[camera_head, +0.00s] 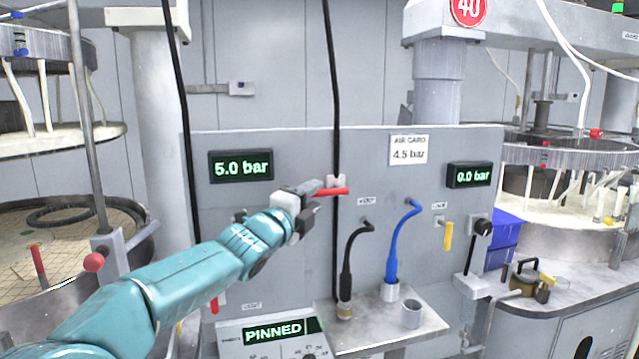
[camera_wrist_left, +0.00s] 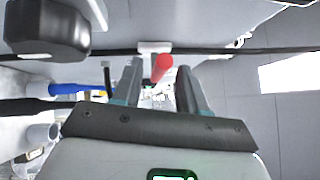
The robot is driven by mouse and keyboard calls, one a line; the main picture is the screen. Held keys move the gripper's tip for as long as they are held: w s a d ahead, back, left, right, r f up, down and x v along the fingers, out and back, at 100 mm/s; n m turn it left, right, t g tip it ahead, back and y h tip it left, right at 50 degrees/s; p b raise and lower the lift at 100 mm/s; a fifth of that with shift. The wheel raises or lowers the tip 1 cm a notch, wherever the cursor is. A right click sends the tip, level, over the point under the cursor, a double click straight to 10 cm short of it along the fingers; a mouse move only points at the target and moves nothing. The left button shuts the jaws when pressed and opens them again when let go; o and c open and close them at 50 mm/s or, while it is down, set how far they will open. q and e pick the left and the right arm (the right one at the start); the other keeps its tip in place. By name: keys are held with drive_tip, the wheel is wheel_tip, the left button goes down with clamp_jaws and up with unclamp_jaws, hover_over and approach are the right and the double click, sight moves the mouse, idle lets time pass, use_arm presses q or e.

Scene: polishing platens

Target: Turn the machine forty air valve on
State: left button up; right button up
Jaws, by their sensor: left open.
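A red lever handle (camera_head: 334,191) sticks out sideways from a small valve body on a black vertical line on the grey panel (camera_head: 290,150). My left gripper (camera_head: 312,198) is open at this handle. In the left wrist view the red handle (camera_wrist_left: 161,66) lies between the two spread fingers, with a gap on each side. A round red sign reading 40 (camera_head: 468,10) is above the panel. The left display (camera_head: 241,166) reads 5.0 bar, and the right display (camera_head: 469,175) reads 0.0 bar. A card (camera_head: 408,150) reads AIR CARD 4.5 bar. My right gripper is out of view.
A yellow lever (camera_head: 448,236) hangs down at the right of the panel. Black (camera_head: 349,265) and blue (camera_head: 397,240) hoses curve down to cups on a shelf (camera_head: 425,325) below. A display reading PINNED (camera_head: 273,331) is lower left. Platen machines stand on both sides.

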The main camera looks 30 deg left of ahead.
sight(317, 195)
use_arm(q)
drive_tip(key=w, duration=0.2)
drive_tip(key=p, duration=0.1)
drive_tip(key=shift+w+d+r, duration=0.1)
drive_tip(key=shift+w+r, duration=0.15)
drive_tip(key=shift+w, duration=0.3)
clamp_jaws()
